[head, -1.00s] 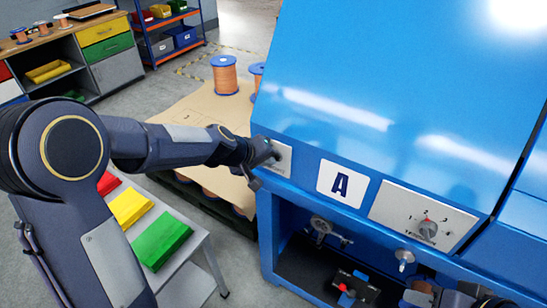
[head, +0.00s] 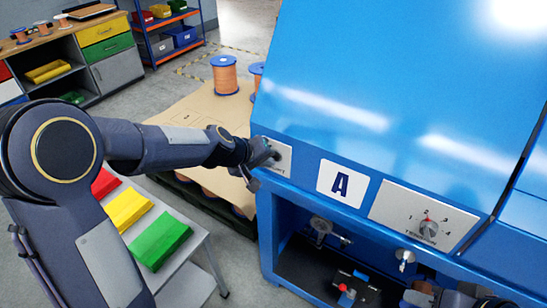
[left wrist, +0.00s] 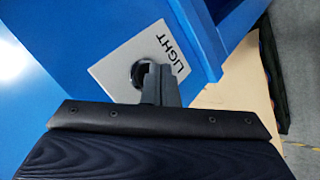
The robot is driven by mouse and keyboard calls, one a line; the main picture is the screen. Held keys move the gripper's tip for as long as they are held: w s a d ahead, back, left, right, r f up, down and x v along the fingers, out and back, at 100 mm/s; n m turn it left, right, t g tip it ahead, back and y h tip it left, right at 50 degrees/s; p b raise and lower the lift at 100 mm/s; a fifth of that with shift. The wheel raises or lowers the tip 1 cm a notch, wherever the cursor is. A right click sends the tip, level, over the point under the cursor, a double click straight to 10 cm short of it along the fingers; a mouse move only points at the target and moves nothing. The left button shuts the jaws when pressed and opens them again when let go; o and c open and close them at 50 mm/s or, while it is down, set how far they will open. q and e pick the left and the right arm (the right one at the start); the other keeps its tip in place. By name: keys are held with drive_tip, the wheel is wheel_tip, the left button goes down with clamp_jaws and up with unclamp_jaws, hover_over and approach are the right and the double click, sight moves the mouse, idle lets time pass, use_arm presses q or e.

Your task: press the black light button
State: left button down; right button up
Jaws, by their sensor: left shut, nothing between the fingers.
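The light plate (head: 284,156) is a grey panel at the left end of the blue machine's front. In the left wrist view, the plate (left wrist: 112,66) carries the word LIGHT and the round black light button (left wrist: 138,72). My left gripper (head: 271,157) is shut and empty, with its tips at the plate. In the left wrist view, the fingers (left wrist: 158,82) overlap the button's lower right side and hide part of it. I cannot tell whether they touch it. My right gripper (head: 448,297) shows only partly at the bottom right edge; its jaws are unclear.
Below is an open bay with a red-buttoned box (head: 350,288).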

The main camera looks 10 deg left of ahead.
use_arm(q)
drive_tip(key=s, duration=0.1)
drive_tip(key=s+a, duration=0.1)
drive_tip(key=s, duration=0.1)
drive_tip(key=s+a, duration=0.1)
drive_tip(key=s, duration=0.1)
drive_tip(key=shift+s+b, duration=0.25)
drive_tip(key=shift+b, duration=0.15)
drive_tip(key=shift+s+r, duration=0.1)
drive_tip(key=s+a+r+m+g, duration=0.1)
drive_tip(key=s+a+m, duration=0.1)
drive_tip(key=s, duration=1)
drive_tip(key=s+a+r+m+g+y, duration=0.1)
drive_tip(key=s+a+m, duration=0.1)
drive_tip(key=s, duration=1.1)
drive_tip(key=shift+a+r, duration=0.25)
drive_tip(key=shift+r, duration=0.05)
